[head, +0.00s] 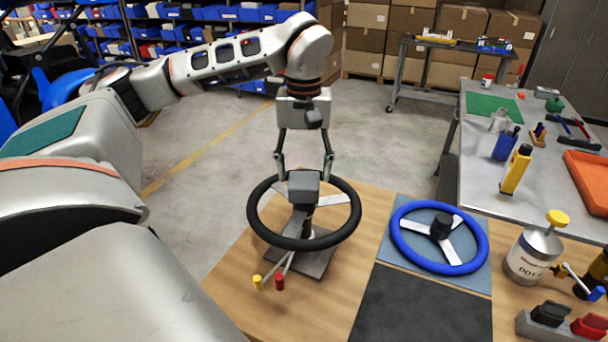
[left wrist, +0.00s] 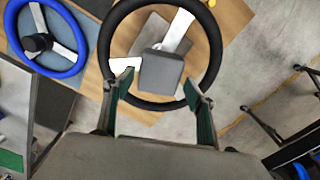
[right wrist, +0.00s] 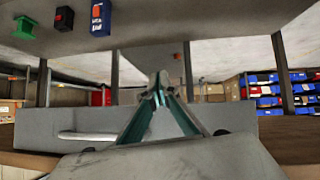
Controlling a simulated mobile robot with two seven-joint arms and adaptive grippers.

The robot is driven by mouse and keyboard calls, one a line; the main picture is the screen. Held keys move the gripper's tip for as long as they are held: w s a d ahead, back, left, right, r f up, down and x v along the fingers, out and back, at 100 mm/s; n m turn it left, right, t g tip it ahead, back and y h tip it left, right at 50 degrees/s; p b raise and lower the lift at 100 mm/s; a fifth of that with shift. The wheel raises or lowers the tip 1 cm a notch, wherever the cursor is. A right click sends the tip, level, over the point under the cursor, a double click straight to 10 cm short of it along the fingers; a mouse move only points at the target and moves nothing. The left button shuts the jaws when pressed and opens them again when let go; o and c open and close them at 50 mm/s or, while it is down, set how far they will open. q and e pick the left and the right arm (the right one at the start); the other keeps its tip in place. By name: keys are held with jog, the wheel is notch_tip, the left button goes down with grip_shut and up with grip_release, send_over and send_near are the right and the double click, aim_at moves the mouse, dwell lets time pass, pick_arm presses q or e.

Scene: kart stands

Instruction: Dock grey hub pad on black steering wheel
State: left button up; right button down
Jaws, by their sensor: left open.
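The black steering wheel (head: 257,226) stands on a dark stand base (head: 312,261) on the wooden bench and also shows in the left wrist view (left wrist: 109,36). The grey hub pad (head: 304,187) is at the wheel's centre; it also shows in the left wrist view (left wrist: 161,72). I cannot tell whether it is fully seated. My left gripper (head: 305,175) is open, pointing down over the hub, with its fingers on either side of the pad and apart from it. My right gripper (right wrist: 160,92) shows only in its wrist view, its fingertips together and empty.
A blue steering wheel (head: 398,244) lies on a blue-grey mat to the right. Yellow and red-tipped stalks (head: 279,282) stick out in front of the stand. A DOT 4 can (head: 530,256) stands further right. A grey table (head: 480,130) with tools and bottles is behind.

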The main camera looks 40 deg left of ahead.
aim_at(304, 180)
pick_arm(q)
notch_tip(304, 180, up, 8)
jog(key=shift+f, duration=0.25)
dwell(0.5)
dwell(0.6)
